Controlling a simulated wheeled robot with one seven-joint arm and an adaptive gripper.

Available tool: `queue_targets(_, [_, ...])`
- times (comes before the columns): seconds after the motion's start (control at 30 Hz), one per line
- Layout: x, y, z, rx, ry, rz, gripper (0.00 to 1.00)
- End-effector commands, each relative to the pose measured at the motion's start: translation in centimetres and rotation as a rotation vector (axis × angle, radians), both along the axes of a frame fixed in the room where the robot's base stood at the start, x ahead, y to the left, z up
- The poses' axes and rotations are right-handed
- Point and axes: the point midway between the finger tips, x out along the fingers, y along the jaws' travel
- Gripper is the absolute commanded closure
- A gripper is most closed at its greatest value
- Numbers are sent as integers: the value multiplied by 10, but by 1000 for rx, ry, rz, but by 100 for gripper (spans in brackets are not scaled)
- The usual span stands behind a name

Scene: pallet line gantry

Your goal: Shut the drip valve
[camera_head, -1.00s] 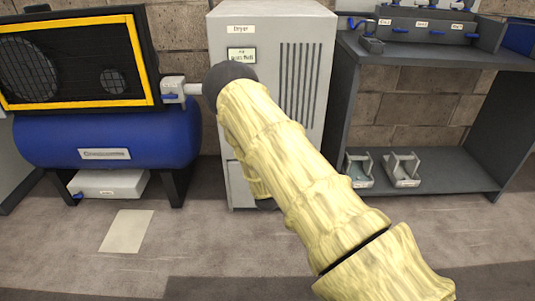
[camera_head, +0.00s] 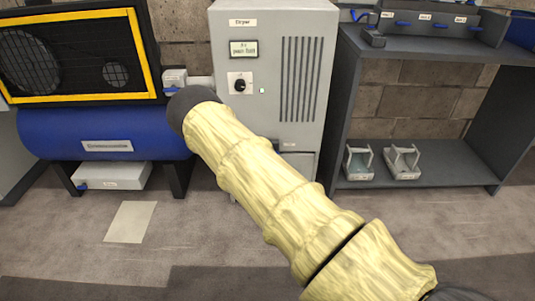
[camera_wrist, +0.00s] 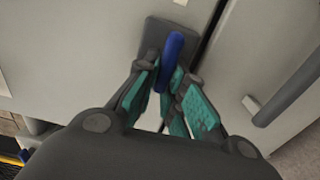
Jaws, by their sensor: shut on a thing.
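A blue lever (camera_wrist: 172,48) stands out from a dark grey mount (camera_wrist: 153,34) on a light grey panel in the wrist view. My gripper (camera_wrist: 168,86) is shut on this lever, with a teal-padded finger on either side of it. In the head view my arm covers the gripper and the lever, in front of the lower part of the grey dryer cabinet (camera_head: 310,110). No label on the held lever is readable.
A blue compressor tank (camera_head: 50,140) stands at left, with a blue-handled outlet valve (camera_head: 172,89) beside the dryer. A dark shelf (camera_head: 430,175) at right holds two small brackets.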

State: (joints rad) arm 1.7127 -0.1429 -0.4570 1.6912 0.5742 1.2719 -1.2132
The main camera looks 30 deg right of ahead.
Motion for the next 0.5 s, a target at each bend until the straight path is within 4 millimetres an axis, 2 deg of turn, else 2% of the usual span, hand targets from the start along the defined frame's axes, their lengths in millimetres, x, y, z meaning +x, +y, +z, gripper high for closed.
queue_targets(0.27, [-1, 0, -2, 0, 4, 0, 100])
queue_targets(0.3, [-1, 0, -2, 0, 4, 0, 87])
queue_targets(0.4, [-1, 0, -1, 1, 3, 0, 69])
queue_targets(0.5, [-1, 0, -1, 0, 2, 0, 67])
